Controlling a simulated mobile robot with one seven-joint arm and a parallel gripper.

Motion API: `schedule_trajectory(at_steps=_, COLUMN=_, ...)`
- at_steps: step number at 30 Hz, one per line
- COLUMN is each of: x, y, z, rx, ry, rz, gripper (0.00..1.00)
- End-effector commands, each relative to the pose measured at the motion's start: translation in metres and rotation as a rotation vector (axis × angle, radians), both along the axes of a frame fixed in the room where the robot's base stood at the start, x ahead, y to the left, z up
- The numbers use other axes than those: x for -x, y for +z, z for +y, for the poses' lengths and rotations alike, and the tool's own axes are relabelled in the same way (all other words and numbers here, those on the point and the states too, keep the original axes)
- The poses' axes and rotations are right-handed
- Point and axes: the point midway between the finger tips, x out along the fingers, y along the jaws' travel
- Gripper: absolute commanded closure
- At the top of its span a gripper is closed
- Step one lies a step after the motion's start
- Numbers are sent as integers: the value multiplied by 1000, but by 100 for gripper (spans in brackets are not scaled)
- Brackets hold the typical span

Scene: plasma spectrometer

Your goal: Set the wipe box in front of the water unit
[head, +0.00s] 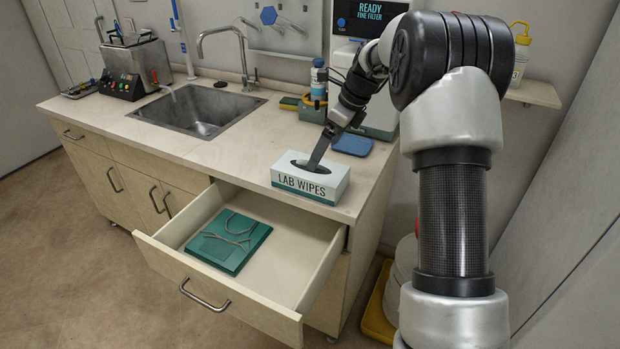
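The wipe box (325,186), white and teal with "LAB WIPES" on its front, stands upright on the counter's front right part, just behind the open drawer. The water unit (343,60), with a dark screen reading "READY FINE FILTER", stands against the back wall; my arm hides much of it. My gripper (315,163) points down at the box's top, its dark finger at the oval opening. Only one finger shows clearly, so I cannot tell whether it is open or shut, or grips the box.
A blue pad (352,145) lies on the counter between box and water unit. A bottle (319,79) and sponges (290,103) stand left of the unit. The sink (199,110) is further left. The open drawer (285,258) holds a teal case (222,252).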

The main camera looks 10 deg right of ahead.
Motion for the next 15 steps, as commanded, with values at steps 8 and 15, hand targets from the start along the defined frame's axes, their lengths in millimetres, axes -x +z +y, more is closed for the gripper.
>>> schedule_trajectory(at_steps=8, x=-12, y=-51, z=17, rx=0, ry=3, rz=1, gripper=0)
schedule_trajectory(at_steps=15, x=-15, y=-62, z=21, rx=1, ry=2, rz=0, gripper=0)
